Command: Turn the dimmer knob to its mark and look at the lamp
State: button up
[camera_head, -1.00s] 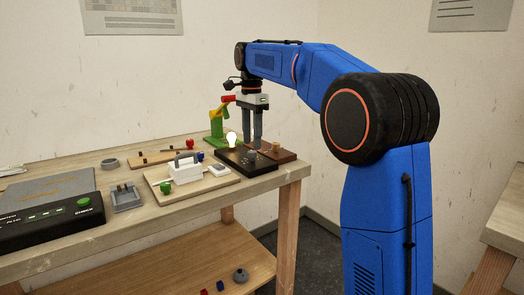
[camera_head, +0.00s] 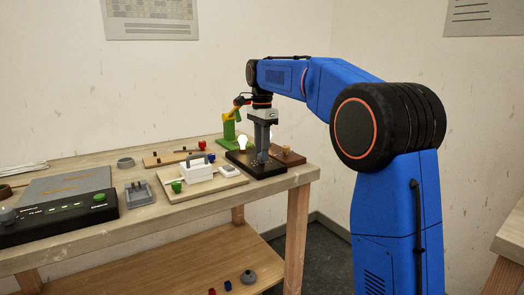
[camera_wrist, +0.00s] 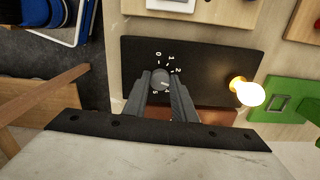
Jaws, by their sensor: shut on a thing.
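The dimmer knob (camera_wrist: 160,79) is a small grey round knob on a black dimmer board (camera_wrist: 215,52). White scale figures ring it; 0, 1, 2 and 5 can be read, while others are hidden by the fingers. A light line on the knob points right and slightly down in the wrist view. My gripper (camera_head: 262,158) points down at the board, its two grey fingers shut on the knob, as the wrist view (camera_wrist: 161,88) also shows. The lamp (camera_wrist: 247,92) is a glowing bulb on the same board, beside the gripper; it also glows in the head view (camera_head: 242,143).
A green stand (camera_head: 229,132) is behind the board, and a brown wooden block (camera_head: 288,157) is to its right. The table's front edge is close to the dimmer board.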

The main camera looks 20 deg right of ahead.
jog(key=n, duration=1.3)
jog(key=shift+n, duration=0.4)
jog(key=n, duration=0.4)
jog(key=shift+n, duration=2.5)
jog(key=o, duration=1)
